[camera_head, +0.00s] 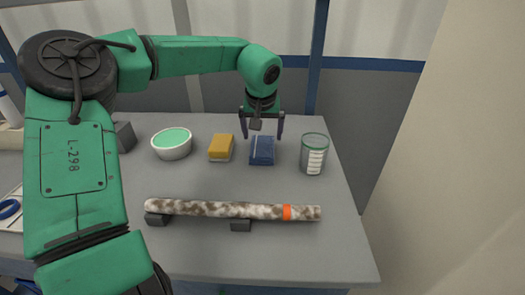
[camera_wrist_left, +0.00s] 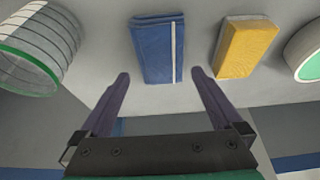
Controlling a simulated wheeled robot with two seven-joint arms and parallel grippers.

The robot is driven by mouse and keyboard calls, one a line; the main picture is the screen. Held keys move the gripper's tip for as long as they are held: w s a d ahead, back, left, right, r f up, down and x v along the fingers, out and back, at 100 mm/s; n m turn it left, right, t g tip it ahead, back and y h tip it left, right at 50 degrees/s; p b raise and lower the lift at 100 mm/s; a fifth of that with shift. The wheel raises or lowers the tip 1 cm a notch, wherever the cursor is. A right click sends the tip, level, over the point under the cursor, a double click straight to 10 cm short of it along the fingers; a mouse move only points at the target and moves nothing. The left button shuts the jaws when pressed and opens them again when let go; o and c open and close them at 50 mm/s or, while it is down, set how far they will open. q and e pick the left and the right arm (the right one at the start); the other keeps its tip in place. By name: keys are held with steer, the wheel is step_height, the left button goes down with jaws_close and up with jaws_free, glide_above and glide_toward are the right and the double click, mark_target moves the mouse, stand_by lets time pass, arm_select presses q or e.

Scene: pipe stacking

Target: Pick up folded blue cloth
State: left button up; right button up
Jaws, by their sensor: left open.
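The folded blue cloth (camera_head: 262,152) lies on the grey table, between the yellow sponge and the clear beaker. In the left wrist view the cloth (camera_wrist_left: 157,50) shows a pale stripe along one side. My left gripper (camera_head: 262,137) is open and empty above the cloth's far end. In the left wrist view its two fingers (camera_wrist_left: 160,78) are spread apart, with the cloth beyond and between their tips; I see no contact. My right gripper is not in view.
A yellow sponge (camera_head: 221,147) lies just left of the cloth, and a clear beaker (camera_head: 314,155) stands to its right. A white bowl with green contents (camera_head: 172,144) is further left. A mottled pipe (camera_head: 232,209) rests on dark blocks in front. Table between is clear.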

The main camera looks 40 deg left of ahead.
mark_target(262, 146)
arm_select(q)
steer(key=x, duration=0.5)
steer(key=shift+f, duration=0.15)
steer(key=shift+s, duration=0.1)
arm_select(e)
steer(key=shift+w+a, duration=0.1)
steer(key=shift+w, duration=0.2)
arm_select(q)
steer(key=shift+f, duration=0.2)
steer(key=c, duration=1.1)
steer(key=shift+r, duration=0.15)
